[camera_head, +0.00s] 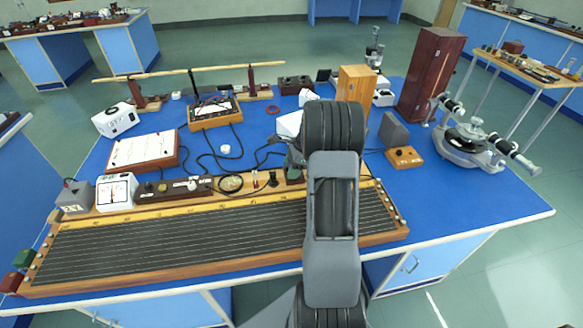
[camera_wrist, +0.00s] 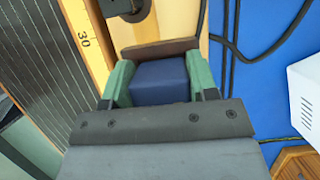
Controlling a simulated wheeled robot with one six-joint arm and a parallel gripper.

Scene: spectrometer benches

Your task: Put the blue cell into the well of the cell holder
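In the wrist view the blue cell (camera_wrist: 160,84) sits between the two green fingers of my gripper (camera_wrist: 158,78), with a finger against each side. A brown wooden edge (camera_wrist: 160,48), seemingly part of the cell holder, shows just beyond the cell. The well itself is hidden by the cell and my gripper, so I cannot tell whether the cell is above the well or in it.
The long wired board (camera_head: 210,235) lies along the bench front; its numbered scale (camera_wrist: 85,40) is left of my gripper. Dark cables (camera_wrist: 262,50) and a white box (camera_wrist: 305,95) are at right. A yellow wooden box (camera_head: 355,84) and a tall brown case (camera_head: 430,75) stand behind.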

